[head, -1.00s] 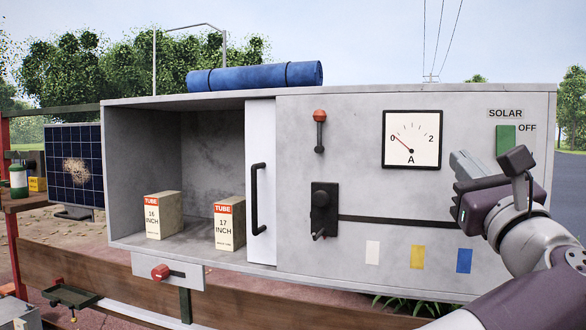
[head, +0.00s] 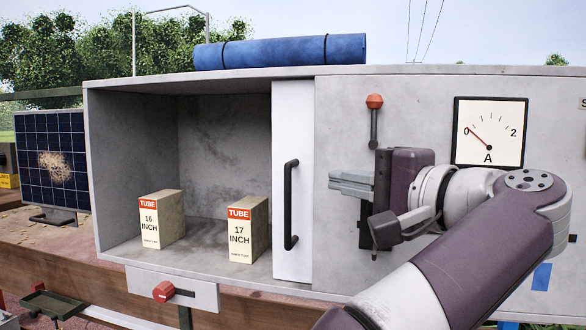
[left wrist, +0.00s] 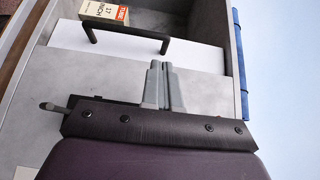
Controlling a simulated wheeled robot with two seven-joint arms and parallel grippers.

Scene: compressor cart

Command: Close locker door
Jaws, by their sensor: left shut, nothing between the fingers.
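The white locker door (head: 293,110) shows as a narrow upright strip at the right side of the open compartment, which gapes to its left. Its black bar handle (head: 290,205) stands vertical on it. My left gripper (head: 332,182) is shut and empty, in front of the grey panel just right of the handle, fingers pointing left. In the left wrist view the shut fingertips (left wrist: 160,65) lie close to the handle (left wrist: 125,42) and door (left wrist: 200,58); I see no clear contact. My right gripper is out of view.
Two tube boxes stand inside the locker (head: 180,78), marked 16 inch (head: 158,218) and 17 inch (head: 248,230). An orange-knobbed lever (head: 374,102) and a gauge (head: 490,132) are on the panel. A blue roll (head: 280,51) lies on top. A red knob (head: 163,291) sits below.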

